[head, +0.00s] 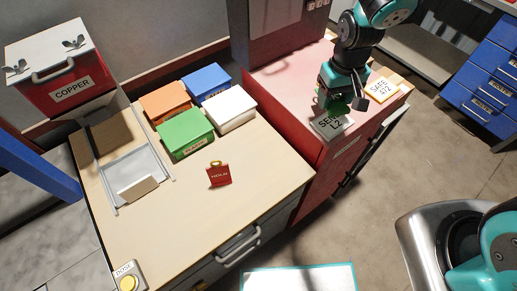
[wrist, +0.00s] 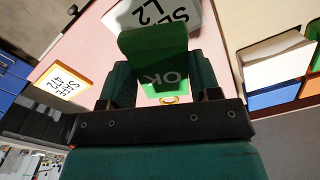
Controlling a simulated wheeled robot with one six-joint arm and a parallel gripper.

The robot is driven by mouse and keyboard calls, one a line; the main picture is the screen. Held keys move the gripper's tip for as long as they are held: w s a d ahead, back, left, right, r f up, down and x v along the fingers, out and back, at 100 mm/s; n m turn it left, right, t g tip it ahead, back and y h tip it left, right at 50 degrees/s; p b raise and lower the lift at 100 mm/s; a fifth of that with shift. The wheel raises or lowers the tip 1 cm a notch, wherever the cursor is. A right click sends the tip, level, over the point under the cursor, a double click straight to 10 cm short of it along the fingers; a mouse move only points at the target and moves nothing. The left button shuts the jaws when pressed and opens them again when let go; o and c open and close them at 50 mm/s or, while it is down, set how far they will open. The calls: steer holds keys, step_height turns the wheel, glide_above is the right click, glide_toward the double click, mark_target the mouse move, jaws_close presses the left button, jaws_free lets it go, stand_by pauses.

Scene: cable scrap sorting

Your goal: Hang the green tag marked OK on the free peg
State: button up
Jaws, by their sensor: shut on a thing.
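The green tag (wrist: 154,50) marked OK fills the middle of the wrist view, its lettering upside down. A yellow ring (wrist: 169,100) shows at its end nearest the gripper body. My gripper (wrist: 160,75) is shut on the tag, with one dark finger on each side. In the head view my gripper (head: 334,101) is above the pink cabinet top, close to the grey-white SER L2 plate (head: 331,124); little of the tag can be made out there. I cannot make out a free peg in either view.
A red HOLD tag (head: 219,176) with a yellow ring is on the wooden bench (head: 235,205). Orange, blue, green and white boxes (head: 185,134) stand behind it. A yellow-edged SAFE 472 plate (head: 381,89) is right of my gripper. The bench's front right is clear.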

steer(key=a+n+b, duration=0.2)
steer(key=a+b, duration=0.3)
steer(key=a, duration=0.3)
step_height(320, 180, up, 5)
steer(key=n+b, duration=0.2)
steer(key=b, duration=0.4)
glide_above(267, 160)
steer(key=shift+f, duration=0.15)
step_height(267, 160, down, 20)
steer(key=shift+r+b, duration=0.15)
steer(key=shift+b, duration=0.2)
steer(key=shift+f, duration=0.25)
steer(key=o, duration=0.9)
steer(key=shift+b, duration=0.4)
